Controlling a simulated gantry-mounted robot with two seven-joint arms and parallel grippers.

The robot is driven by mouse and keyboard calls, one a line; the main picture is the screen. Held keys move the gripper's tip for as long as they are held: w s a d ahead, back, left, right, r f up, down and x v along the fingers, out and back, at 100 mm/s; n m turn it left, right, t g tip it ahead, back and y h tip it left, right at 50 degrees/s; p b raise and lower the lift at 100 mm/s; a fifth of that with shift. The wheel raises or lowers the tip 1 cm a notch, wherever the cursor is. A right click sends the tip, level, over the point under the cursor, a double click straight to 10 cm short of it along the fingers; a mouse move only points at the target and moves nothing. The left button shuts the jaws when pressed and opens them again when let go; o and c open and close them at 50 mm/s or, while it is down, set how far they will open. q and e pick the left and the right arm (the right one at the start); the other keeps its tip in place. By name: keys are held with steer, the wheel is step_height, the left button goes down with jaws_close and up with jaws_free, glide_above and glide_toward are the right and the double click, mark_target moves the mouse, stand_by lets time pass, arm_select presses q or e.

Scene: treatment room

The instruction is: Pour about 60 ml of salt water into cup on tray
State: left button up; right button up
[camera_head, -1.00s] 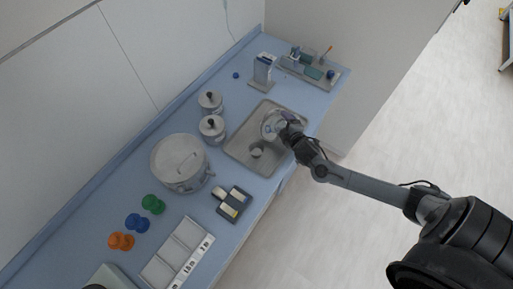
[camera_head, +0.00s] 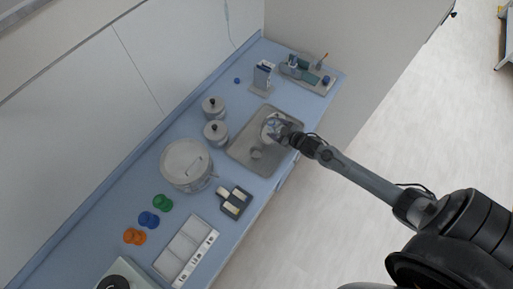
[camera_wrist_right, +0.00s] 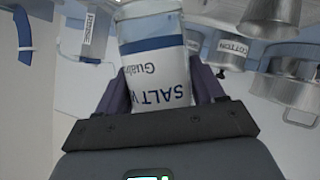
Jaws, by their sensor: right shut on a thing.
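My right gripper (camera_head: 284,132) is shut on a clear bottle (camera_head: 270,127) over the right part of the grey metal tray (camera_head: 240,149). In the right wrist view the bottle (camera_wrist_right: 153,65) sits between the fingers of my right gripper (camera_wrist_right: 160,95). Its white label reads "SALT W…", upside down in that picture, with a blue band. A small grey cup (camera_head: 256,153) stands on the tray, just left of and below the bottle in the head view. The bottle's exact tilt and any stream of liquid are too small to tell. My left gripper is not in view.
Two lidded metal jars (camera_head: 215,131) and a large lidded pot (camera_head: 186,163) stand left of the tray. A dark holder (camera_head: 235,202) lies near the counter's front edge. A box on a stand (camera_head: 262,77) and a supply tray (camera_head: 309,71) are behind.

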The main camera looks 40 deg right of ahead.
steer(key=m+y, duration=0.1)
steer(key=m, duration=0.1)
steer(key=m+y, duration=0.1)
steer(key=shift+w+a+f+t+y, duration=0.15)
steer(key=shift+a+t+y, duration=0.15)
steer(key=shift+t, duration=0.1)
steer(key=shift+d, duration=0.1)
stand_by(1.2)
